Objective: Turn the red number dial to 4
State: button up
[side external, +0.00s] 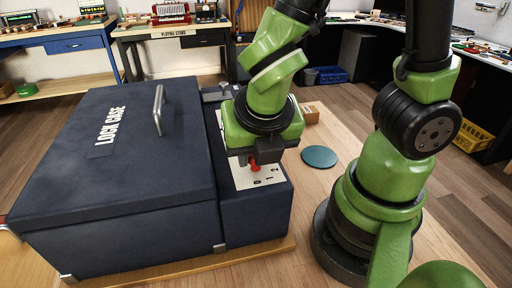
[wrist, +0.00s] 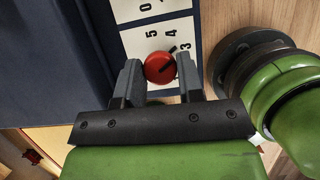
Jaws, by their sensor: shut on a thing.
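The red number dial (wrist: 160,67) sits on a white panel with printed black numbers, among them 0, 5, 4 and 3. Its black pointer mark slants to the upper right in the wrist view, toward the space between 4 and 3. My gripper (wrist: 160,76) has one finger on each side of the dial and is shut on it. In the side view my gripper (side external: 252,160) points down over the panel, and the red dial (side external: 254,167) shows just below the fingers. The fingers hide part of the panel.
The dark blue lock case (side external: 120,185) with a metal handle (side external: 159,110) stands left of the white panel (side external: 262,179). A teal disc (side external: 319,157) lies on the wooden table to the right. A small cardboard box (side external: 309,113) stands behind my gripper.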

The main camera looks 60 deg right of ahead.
jog(key=shift+n, duration=0.3)
jog(key=o, duration=0.9)
jog(key=shift+r, duration=0.15)
jog(key=v, duration=0.9)
jog(key=shift+s+r, duration=0.2)
jog(key=shift+r, duration=0.1)
